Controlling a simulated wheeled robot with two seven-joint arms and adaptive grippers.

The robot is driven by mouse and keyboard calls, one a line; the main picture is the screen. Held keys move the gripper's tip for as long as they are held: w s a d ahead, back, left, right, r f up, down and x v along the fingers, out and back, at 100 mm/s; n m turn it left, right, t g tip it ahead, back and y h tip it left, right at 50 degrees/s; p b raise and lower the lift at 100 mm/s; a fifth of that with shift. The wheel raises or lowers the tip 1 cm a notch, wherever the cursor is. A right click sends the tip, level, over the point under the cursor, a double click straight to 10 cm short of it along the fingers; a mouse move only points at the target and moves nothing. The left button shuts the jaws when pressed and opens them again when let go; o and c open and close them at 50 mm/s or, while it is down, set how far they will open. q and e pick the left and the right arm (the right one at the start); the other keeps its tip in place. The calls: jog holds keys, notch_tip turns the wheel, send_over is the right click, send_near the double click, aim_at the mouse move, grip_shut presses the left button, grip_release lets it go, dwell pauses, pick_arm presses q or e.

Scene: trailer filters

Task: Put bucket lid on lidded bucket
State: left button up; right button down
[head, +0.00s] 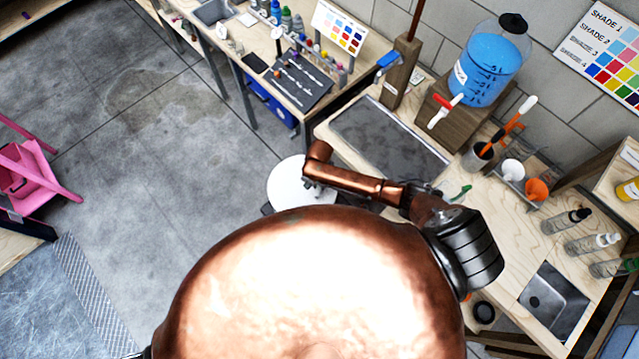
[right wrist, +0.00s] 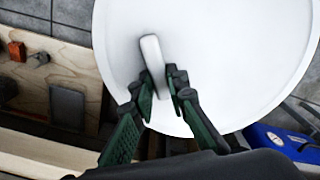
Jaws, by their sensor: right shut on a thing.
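The bucket lid is a round white disc (head: 286,186) in the head view, partly hidden by my copper right arm. In the right wrist view the lid (right wrist: 240,60) fills the upper middle, with a pale upright handle (right wrist: 150,62). My right gripper (right wrist: 162,84) has its green-padded fingers on both sides of that handle and is shut on it. In the head view the right gripper (head: 312,187) shows only as a small dark part over the lid. I cannot make out the lidded bucket; the lid and my arm hide what is below. My left gripper is not in view.
A workbench with a dark inset panel (head: 388,140) is right of the lid. A blue dispenser (head: 490,62) stands behind it. A pink step stool (head: 30,175) is far left.

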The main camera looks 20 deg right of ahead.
dwell(0.3)
jog(key=c, duration=1.8)
grip_release()
jog(key=shift+o, duration=0.2)
jog(key=o, duration=0.4)
jog(key=shift+o, duration=0.2)
jog(key=shift+r+p, duration=3.55)
jog(key=shift+p, duration=0.6)
jog(key=shift+f, duration=0.1)
